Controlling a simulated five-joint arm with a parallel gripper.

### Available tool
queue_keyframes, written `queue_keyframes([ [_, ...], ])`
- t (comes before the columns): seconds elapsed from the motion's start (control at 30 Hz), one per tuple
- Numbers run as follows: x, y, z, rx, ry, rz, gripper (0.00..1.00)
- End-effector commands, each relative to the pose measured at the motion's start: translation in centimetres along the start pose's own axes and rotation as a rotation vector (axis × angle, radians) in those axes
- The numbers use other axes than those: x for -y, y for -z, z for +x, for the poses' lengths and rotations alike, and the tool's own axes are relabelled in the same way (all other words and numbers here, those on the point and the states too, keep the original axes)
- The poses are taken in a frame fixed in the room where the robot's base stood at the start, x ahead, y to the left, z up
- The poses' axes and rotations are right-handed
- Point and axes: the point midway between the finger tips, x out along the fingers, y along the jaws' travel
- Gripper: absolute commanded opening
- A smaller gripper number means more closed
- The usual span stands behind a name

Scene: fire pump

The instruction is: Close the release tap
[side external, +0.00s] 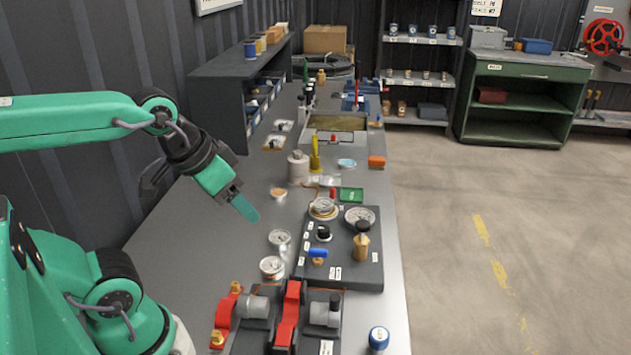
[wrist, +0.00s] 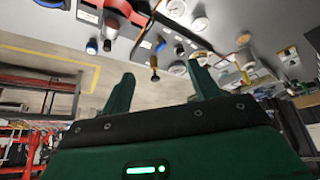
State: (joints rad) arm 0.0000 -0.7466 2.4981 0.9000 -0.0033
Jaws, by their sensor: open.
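A dark test panel (side external: 345,275) lies on the grey bench. On it are a small tap with a blue handle (side external: 318,253), a brass fitting with a black knob (side external: 362,241), a black knob (side external: 323,233) and two round gauges. I cannot read which label names the release tap. My gripper (side external: 245,208) hangs in the air to the left of the panel, touching nothing. The wrist view shows my gripper (wrist: 161,69) with its two green fingers apart and empty. In that view the brass fitting (wrist: 154,67) appears between the fingers, beyond them, near the blue handle (wrist: 160,45).
A red and black pump assembly (side external: 290,315) stands at the near end of the bench, with a blue-capped item (side external: 378,339) to its right. Loose gauges (side external: 272,266) lie left of the panel. A yellow-topped bottle (side external: 315,157) and a tank (side external: 337,130) stand farther back.

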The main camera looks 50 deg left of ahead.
Motion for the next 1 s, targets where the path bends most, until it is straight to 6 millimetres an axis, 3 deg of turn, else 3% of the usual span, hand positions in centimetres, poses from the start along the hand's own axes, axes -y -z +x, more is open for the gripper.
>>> queue_keyframes([
  [0.47,-0.2,3.1,2.4,0.114,0.008,-0.172,0.62],
  [1.0,-0.6,7.7,9.7,0.315,0.079,-0.498,0.62],
])
